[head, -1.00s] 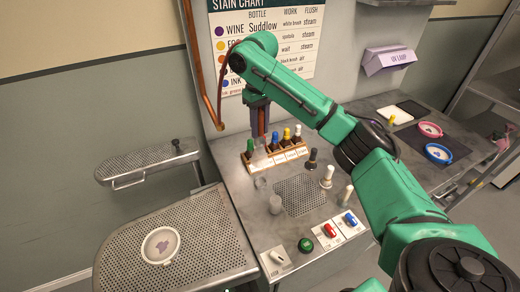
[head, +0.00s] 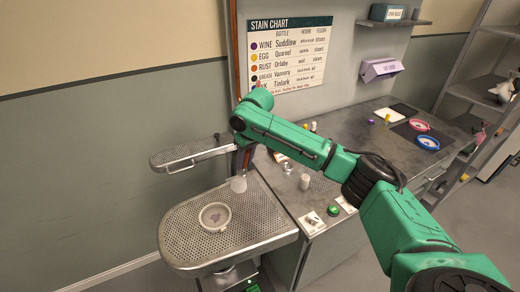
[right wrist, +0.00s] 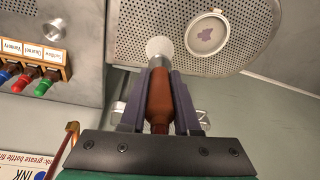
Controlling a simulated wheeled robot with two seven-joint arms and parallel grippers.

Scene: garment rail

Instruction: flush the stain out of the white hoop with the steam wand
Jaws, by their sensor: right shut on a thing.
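The white hoop (head: 204,225) lies on the perforated board (head: 180,240), with a purple-grey stain on its cloth. It also shows in the right wrist view (right wrist: 191,42). My right gripper (right wrist: 159,98) is shut on the copper-brown steam wand (right wrist: 160,92). In the head view the wand (head: 246,158) points down, with a pale cone (head: 239,184) at its lower end, above the board to the right of and behind the hoop. I cannot tell whether the cone is nozzle or steam. My left gripper is not in view.
A small perforated arm board (head: 175,157) stands behind. The grey counter (head: 350,130) to the right holds bottles partly hidden by my arm, a green button (head: 334,210), and pink and blue hoops (head: 428,143) at its far end. A stain chart (head: 290,55) hangs on the wall.

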